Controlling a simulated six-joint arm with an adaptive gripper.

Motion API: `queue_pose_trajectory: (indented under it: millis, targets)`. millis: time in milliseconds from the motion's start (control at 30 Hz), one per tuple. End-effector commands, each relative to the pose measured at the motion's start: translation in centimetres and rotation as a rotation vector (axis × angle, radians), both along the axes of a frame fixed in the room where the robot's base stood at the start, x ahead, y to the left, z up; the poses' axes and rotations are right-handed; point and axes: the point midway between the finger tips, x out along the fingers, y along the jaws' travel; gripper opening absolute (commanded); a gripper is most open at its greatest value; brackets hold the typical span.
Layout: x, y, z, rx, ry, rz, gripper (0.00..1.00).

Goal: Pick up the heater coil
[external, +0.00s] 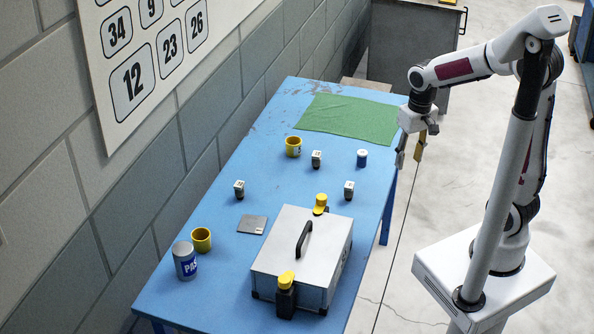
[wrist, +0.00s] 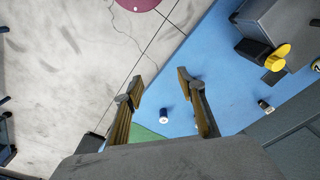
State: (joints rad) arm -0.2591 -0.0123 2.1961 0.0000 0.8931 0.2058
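No item on the blue table (external: 222,250) is clearly recognisable as a heater coil. Small candidates are a short blue cylinder with a white top (external: 362,158) and several small black-and-white blocks, one of them near the table's middle (external: 316,159). My gripper (external: 409,155) hangs beside the table's right edge, above the floor, apart from everything. In the wrist view my gripper (wrist: 158,83) has its two fingers spread wide with nothing between them.
A large grey case with a black handle (external: 285,250) fills the table's near right. A dark flat plate (external: 252,224) lies mid-table. A green cloth (external: 345,118) covers the far end.

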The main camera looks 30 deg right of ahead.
Motion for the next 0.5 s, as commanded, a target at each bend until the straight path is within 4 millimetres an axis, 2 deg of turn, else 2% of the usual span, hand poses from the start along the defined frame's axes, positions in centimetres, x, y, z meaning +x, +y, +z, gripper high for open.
queue_pose_trajectory:
  millis: [500]
  targets:
    - [5.3,4.9,-5.7,-0.026,0.096,-0.178,0.4]
